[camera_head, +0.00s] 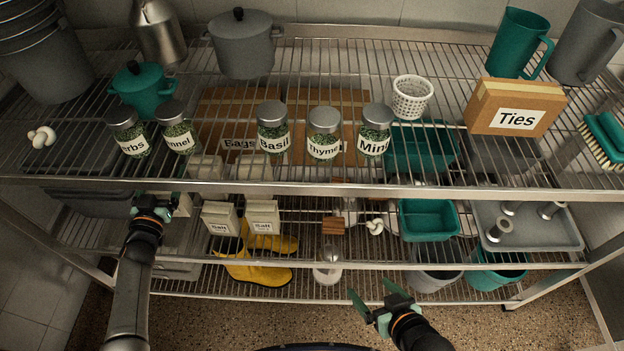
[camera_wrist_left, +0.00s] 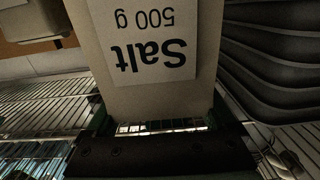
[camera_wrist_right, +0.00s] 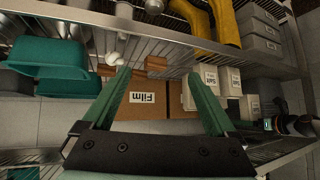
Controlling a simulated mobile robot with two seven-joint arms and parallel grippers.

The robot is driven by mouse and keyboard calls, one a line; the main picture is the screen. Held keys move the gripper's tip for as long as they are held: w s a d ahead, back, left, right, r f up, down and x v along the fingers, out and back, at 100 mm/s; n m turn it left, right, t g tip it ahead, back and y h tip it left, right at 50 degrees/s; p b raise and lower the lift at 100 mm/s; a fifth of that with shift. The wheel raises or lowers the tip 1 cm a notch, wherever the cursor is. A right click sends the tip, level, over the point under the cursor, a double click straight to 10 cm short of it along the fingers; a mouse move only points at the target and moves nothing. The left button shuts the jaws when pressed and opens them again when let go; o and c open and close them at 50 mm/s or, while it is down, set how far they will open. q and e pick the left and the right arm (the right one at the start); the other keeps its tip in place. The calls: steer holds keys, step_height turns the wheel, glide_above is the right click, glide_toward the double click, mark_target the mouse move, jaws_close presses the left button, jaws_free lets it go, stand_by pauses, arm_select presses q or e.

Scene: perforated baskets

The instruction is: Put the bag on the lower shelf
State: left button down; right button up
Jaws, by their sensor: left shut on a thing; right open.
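My left gripper (camera_head: 152,208) is at the left part of the rack, just below the front rail of the top shelf. In the left wrist view, the gripper (camera_wrist_left: 160,122) is shut on a pale bag (camera_wrist_left: 125,98) labelled "Salt 500 g", which appears upside down there. In the head view only a pale sliver of this bag (camera_head: 184,204) shows. Two more salt bags (camera_head: 219,218) (camera_head: 263,218) stand to its right on the level below the top shelf. My right gripper (camera_head: 375,298) is open and empty in front of the rack; its spread fingers also show in the right wrist view (camera_wrist_right: 157,80).
The wire top shelf (camera_head: 330,187) holds several spice jars (camera_head: 323,133) near its front edge. Yellow boots (camera_head: 260,273) lie low in the rack, below the salt bags. Dark stacked trays (camera_wrist_left: 272,60) are close beside the held bag. Teal bins (camera_head: 430,220) stand to the right.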

arm_select(q)
step_height(320, 180, down, 10)
steer(key=b, duration=0.6)
steer(key=shift+w+a, duration=0.2)
steer(key=shift+w, duration=0.2)
jaws_free()
steer(key=shift+s, duration=0.1)
arm_select(e)
steer(key=f, duration=0.4)
steer(key=shift+w+a, duration=0.3)
steer(key=shift+w, duration=0.05)
